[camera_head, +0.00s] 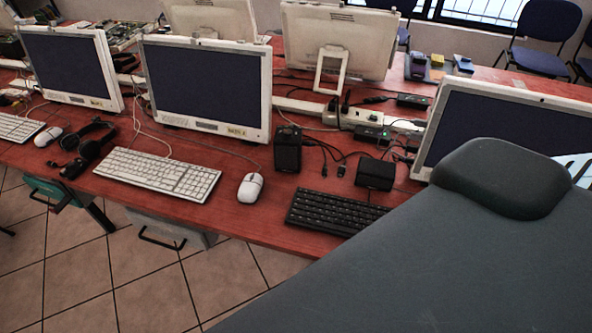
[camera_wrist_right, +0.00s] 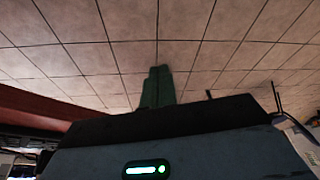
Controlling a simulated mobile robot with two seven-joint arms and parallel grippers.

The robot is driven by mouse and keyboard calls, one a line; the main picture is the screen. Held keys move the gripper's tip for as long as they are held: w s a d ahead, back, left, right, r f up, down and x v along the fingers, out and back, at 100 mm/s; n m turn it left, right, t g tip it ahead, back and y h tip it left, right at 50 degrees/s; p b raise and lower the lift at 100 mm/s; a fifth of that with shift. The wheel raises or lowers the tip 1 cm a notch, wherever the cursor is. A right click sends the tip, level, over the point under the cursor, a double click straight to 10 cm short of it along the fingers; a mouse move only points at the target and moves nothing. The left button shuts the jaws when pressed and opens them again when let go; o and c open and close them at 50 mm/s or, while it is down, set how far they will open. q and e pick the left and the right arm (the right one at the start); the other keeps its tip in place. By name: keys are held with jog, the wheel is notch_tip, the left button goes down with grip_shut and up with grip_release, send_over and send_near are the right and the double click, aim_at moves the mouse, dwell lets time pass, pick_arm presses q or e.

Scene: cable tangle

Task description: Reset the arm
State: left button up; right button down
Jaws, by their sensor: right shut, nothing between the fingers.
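My right gripper (camera_wrist_right: 157,86) shows in the right wrist view. Its two green fingers lie side by side, shut, with nothing seen between them, against a tiled surface. Its grey housing with a lit indicator fills the bottom of that view. In the head view a large dark grey part of my own body covers the lower right and hides part of the desk; no fingers show there. My left gripper is in neither view.
The red desk (camera_head: 237,222) holds monitors (camera_head: 205,83), a white keyboard (camera_head: 157,174), a white mouse (camera_head: 250,187), a black keyboard (camera_head: 333,212), black boxes (camera_head: 288,149) and tangled cables with power strips (camera_head: 368,117). A headset (camera_head: 88,143) lies at left. Chairs (camera_head: 545,35) stand behind; tiled floor in front.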

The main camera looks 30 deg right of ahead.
jog(key=shift+w+a+f+t+y+p, duration=0.1)
jog(key=shift+w+a+f+t+y, duration=0.15)
jog(key=shift+w+f+t, duration=0.5)
jog(key=shift+w+a+f+t+y+p, duration=0.15)
jog(key=shift+w+a+f+t, duration=0.3)
jog(key=shift+t, duration=0.55)
jog(key=shift+w+a+f+t+y+p, duration=0.1)
jog(key=shift+w+a+f+t+y, duration=0.1)
jog(key=shift+w+f+t, duration=0.45)
jog(key=shift+s, duration=0.15)
dwell(0.4)
